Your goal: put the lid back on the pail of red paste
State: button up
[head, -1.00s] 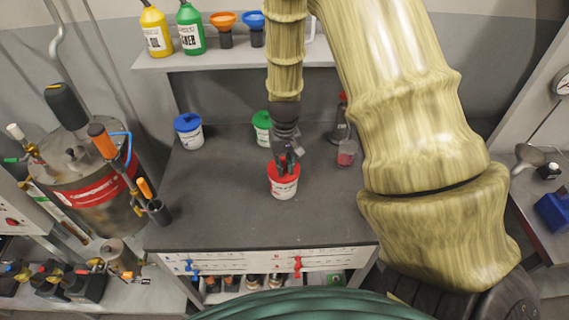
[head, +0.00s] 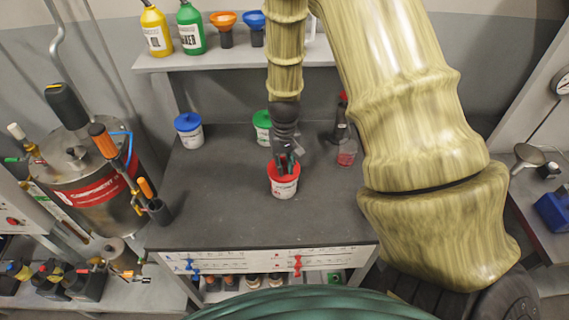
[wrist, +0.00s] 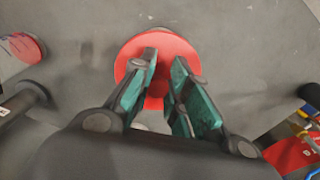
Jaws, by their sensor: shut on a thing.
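A white pail (head: 284,190) with a red lid (head: 273,172) stands upright on the dark bench, near its middle. My gripper (head: 288,161) reaches down onto the lid from above. In the wrist view the round red lid (wrist: 172,40) lies beneath and between the two fingers of my gripper (wrist: 166,63). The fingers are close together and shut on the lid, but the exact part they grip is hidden. The lid lies over the top of the pail; whether it is fully seated I cannot tell. The paste is not visible.
A blue-lidded pail (head: 189,131) stands at the back left of the bench and a green-lidded pail (head: 261,128) behind my gripper. A small clear container with red contents (head: 346,153) is to the right. The bench front (head: 215,225) and left are clear.

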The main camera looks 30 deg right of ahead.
jog(key=o, duration=1.4)
jog(key=shift+r, duration=0.1)
jog(key=shift+r+p, duration=1.9)
jog(key=shift+r, duration=1.5)
grip_shut()
